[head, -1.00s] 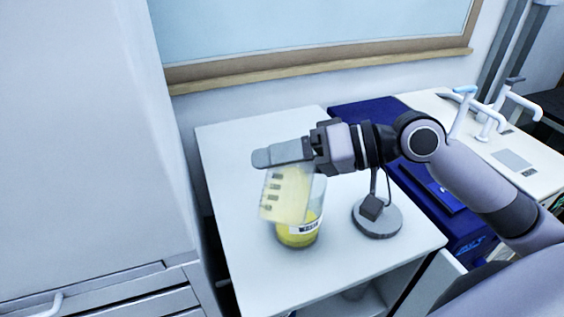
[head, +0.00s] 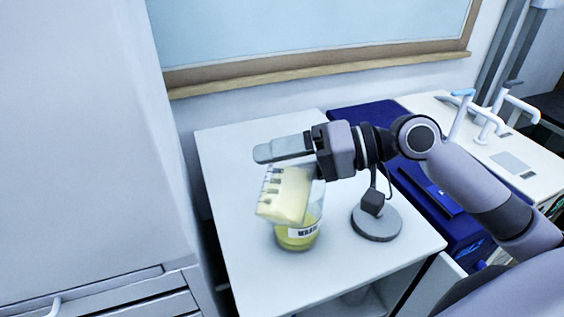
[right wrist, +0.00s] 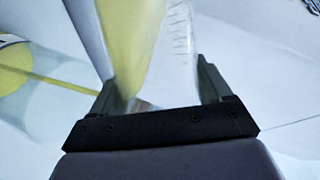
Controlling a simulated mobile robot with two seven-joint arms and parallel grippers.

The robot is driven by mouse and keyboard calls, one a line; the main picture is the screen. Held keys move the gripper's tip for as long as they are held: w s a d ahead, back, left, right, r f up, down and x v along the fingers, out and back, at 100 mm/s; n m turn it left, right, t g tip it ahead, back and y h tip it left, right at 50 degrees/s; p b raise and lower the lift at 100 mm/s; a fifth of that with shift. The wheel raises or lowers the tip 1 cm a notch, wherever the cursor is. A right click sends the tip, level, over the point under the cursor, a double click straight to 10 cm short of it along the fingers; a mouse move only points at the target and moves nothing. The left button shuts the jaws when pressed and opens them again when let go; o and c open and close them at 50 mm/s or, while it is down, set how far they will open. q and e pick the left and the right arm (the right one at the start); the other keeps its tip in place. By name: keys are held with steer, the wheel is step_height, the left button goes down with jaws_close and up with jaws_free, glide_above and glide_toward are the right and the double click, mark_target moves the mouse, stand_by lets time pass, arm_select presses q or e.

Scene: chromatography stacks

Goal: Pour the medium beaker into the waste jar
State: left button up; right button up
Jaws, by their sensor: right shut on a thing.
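My right gripper (head: 284,158) is shut on the medium beaker (head: 284,196), a clear marked vessel with pale yellow liquid. The beaker is tilted and overlaps the upper left of the waste jar (head: 302,234) in the head view. The jar stands upright on the white table, has a white label and holds yellow liquid. In the right wrist view the beaker (right wrist: 150,45) sits between the fingers, with yellow along its left side. A thin yellow streak runs left of it; I cannot tell whether it is flowing liquid. The jar's mouth is partly hidden by the beaker. My left gripper is not in view.
A grey round-based stand (head: 376,222) is right of the jar, under my right forearm. The white table (head: 232,160) is clear behind and left of the jar. A tall white cabinet (head: 85,130) stands at left, a blue surface (head: 440,190) at right.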

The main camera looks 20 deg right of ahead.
steer(key=shift+w+d+m, duration=0.1)
steer(key=shift+m, duration=0.3)
steer(key=shift+w+d+m+y, duration=0.1)
steer(key=shift+w+m+y, duration=0.05)
steer(key=shift+m+y, duration=0.25)
steer(key=shift+w+d+f+m, duration=0.1)
steer(key=shift+w+m, duration=0.05)
steer(key=shift+m, duration=0.35)
steer(key=shift+w+d+m+g+y, duration=0.1)
steer(key=shift+d+m+g+y, duration=0.05)
steer(key=shift+m+g+y, duration=0.2)
